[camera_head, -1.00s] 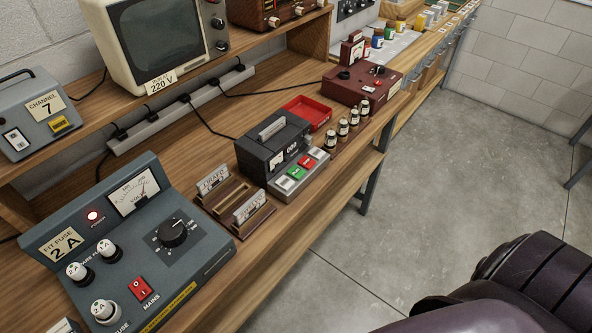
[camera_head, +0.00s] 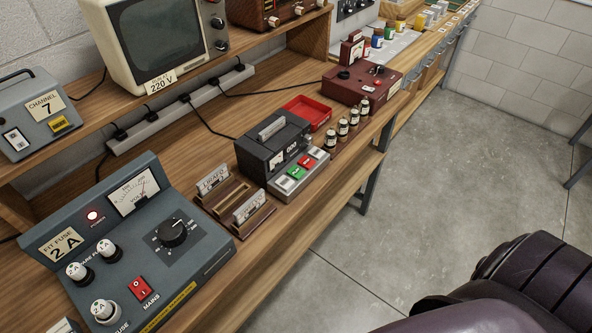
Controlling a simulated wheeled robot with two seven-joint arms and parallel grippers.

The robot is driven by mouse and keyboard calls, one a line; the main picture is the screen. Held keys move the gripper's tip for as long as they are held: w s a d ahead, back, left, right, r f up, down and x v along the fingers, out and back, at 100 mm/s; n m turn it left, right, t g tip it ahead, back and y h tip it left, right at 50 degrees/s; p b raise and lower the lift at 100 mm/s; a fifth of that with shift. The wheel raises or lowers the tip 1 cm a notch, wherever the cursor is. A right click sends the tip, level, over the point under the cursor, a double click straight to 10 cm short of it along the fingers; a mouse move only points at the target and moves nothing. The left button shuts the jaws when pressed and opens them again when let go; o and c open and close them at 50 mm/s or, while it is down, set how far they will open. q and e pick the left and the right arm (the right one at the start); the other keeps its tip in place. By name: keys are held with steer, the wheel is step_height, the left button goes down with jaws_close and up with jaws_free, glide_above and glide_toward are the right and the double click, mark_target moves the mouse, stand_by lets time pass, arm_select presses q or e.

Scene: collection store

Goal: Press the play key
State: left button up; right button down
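A dark grey tape player (camera_head: 262,148) with a carrying handle sits on the wooden bench near the middle of the view. Along its front is a pale key strip with a green key (camera_head: 296,173), a red key (camera_head: 307,161) and grey keys at the ends. The markings on the keys are too small to read, so I cannot tell which one is marked play. Neither of my grippers shows in this view. Nothing touches the tape player's keys.
A blue-grey power unit (camera_head: 200,250) with a lit red lamp stands at front left. Two labelled card holders (camera_head: 248,208) stand between it and the player. A red tray (camera_head: 308,112), small bottles (camera_head: 343,126) and a maroon instrument (camera_head: 362,84) lie beyond.

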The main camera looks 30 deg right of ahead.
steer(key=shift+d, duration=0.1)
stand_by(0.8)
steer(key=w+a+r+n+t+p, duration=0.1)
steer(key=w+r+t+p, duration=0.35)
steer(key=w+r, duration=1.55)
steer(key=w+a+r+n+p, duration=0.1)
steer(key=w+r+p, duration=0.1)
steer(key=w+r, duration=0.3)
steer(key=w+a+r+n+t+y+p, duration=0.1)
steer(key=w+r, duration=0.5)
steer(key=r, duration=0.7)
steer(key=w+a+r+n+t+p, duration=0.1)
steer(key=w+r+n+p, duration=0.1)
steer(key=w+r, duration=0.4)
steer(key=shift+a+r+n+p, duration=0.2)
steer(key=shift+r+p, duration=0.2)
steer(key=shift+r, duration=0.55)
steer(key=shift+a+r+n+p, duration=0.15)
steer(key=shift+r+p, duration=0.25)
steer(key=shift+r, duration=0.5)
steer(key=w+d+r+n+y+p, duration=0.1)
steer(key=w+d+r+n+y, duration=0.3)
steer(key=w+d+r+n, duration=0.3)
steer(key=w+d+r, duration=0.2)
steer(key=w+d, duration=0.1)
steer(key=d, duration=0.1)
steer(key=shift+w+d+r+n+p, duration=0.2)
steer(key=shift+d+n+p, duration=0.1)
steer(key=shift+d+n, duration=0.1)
